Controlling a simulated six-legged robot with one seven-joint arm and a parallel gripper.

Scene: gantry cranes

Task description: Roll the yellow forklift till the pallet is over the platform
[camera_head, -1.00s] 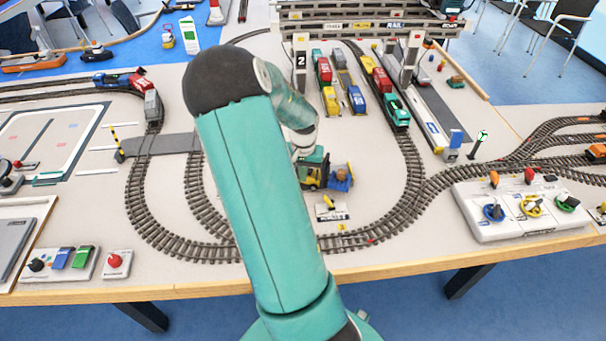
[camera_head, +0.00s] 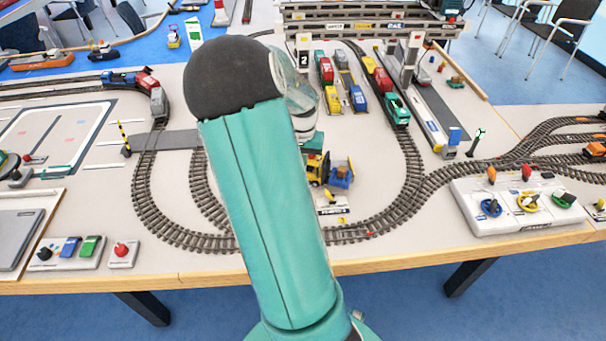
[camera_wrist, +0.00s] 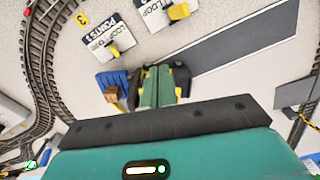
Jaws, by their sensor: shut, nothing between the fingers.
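The yellow forklift (camera_head: 315,168) stands on the table inside the track loop, its left part hidden by my arm in the head view. A blue piece (camera_head: 341,176) with a small brown load on it lies at its right; I cannot tell pallet from platform here. The wrist view shows the blue piece (camera_wrist: 107,78) and the brown load (camera_wrist: 112,97) left of my gripper (camera_wrist: 158,72). My gripper is shut and empty, its teal fingers over the forklift, whose yellow and black edges (camera_wrist: 181,80) show beside them. I cannot tell whether they touch it.
Label plates with yellow levers (camera_wrist: 106,38) stand close to the forklift. Curved track (camera_head: 408,185) surrounds it. A grey control box (camera_head: 515,208) is at the right, and parked trains (camera_head: 358,97) stand behind. Pale tabletop inside the loop is mostly clear.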

